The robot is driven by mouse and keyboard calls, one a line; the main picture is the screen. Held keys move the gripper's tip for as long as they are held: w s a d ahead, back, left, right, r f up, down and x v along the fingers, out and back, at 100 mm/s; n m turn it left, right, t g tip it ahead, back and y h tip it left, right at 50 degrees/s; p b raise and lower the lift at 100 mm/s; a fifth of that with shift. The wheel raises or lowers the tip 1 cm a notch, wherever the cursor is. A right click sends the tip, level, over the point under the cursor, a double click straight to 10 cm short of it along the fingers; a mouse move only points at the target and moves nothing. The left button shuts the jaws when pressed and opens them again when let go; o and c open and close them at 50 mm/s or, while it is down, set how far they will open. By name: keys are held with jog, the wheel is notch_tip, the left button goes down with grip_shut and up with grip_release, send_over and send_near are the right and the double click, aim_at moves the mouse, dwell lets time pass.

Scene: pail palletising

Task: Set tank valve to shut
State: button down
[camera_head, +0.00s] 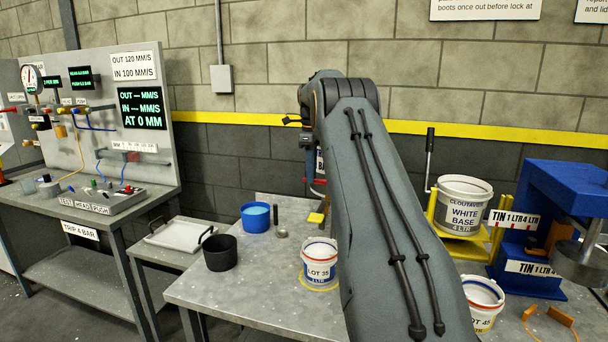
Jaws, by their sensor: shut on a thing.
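My gripper (311,174) is at the back of the grey bench, pointing down, small and partly hidden by my own arm. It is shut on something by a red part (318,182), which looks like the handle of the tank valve. The angle of the handle cannot be made out. A white label (321,162) with dark letters shows in part behind my arm. The tank itself is mostly hidden behind the arm.
On the bench (215,285) stand a black pot (220,253), a blue tub (256,216) and a LOT 35 pail (319,262). A White Base pail (462,204) sits on a yellow stand at right, beside a blue press (565,190). A test panel (100,110) stands at left.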

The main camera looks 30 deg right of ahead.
jog(key=shift+d+r, duration=0.15)
jog(key=c, duration=1.7)
grip_release()
jog(key=shift+d, duration=0.1)
jog(key=shift+a, duration=0.2)
jog(key=shift+r+b, duration=0.85)
jog(key=shift+r, duration=2.95)
jog(key=shift+a, duration=0.1)
